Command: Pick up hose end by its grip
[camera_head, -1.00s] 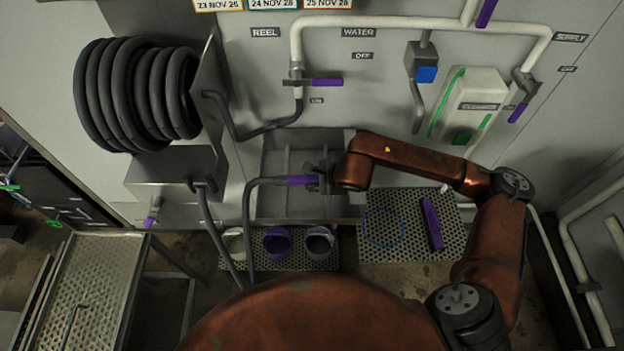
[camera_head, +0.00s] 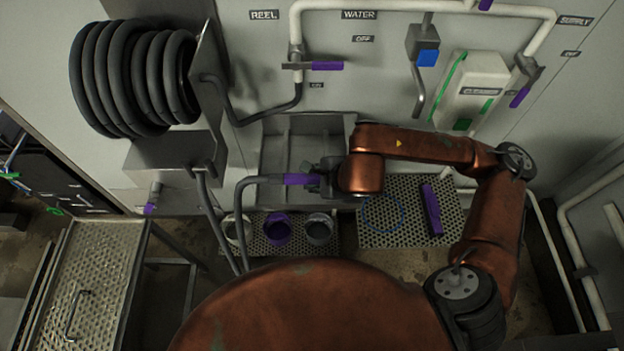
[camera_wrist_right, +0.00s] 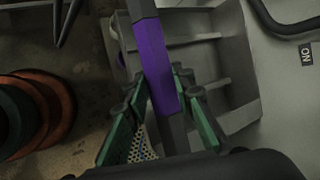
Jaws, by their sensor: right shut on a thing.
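The hose end has a purple grip (camera_head: 300,179) and shows in the head view in front of the grey metal holder (camera_head: 290,135) on the wall. In the right wrist view the purple grip (camera_wrist_right: 155,65) runs down between the green-padded fingers. My right gripper (camera_head: 318,180) is shut on the hose end at the grip; it also shows in the right wrist view (camera_wrist_right: 165,108). The dark hose (camera_head: 240,205) bends down from the grip's left end. Its nozzle end is hidden by my gripper. My left gripper is not in view.
The hose reel (camera_head: 135,78) hangs on the wall at left. Purple-handled valves, such as the water valve (camera_head: 325,66), line the wall. Several buckets (camera_head: 277,229) stand on a perforated shelf below. A perforated tray (camera_head: 400,235) holds a purple object (camera_head: 431,210). A perforated cart (camera_head: 95,280) stands at lower left.

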